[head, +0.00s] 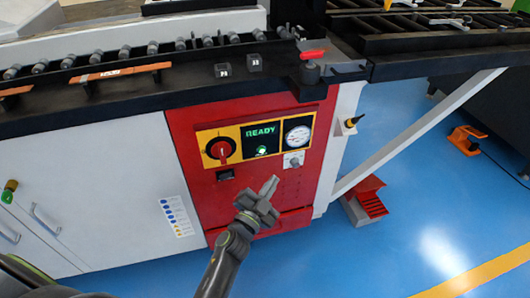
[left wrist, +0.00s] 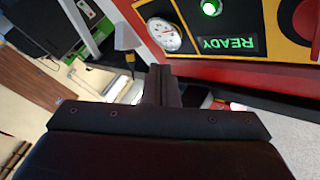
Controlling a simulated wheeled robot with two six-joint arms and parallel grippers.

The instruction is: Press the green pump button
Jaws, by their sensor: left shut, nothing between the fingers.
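The green pump button (head: 262,152) glows on the black panel under the green READY text (head: 261,132), on the red front of the machine. It also shows at the top edge of the left wrist view (left wrist: 211,7), where the panel appears upside down. My left gripper (head: 271,184) is shut and empty. In the head view its fingertips are below and slightly right of the button, apart from it. In the left wrist view the closed fingers (left wrist: 161,84) point toward the panel's lower area in that picture. My right gripper is not in view.
A red rotary switch (head: 221,150) on yellow is left of the button, and a round gauge (head: 298,137) is right of it. A small grey knob (head: 293,160) sits below the gauge. A red foot pedal (head: 368,200) stands on the blue floor.

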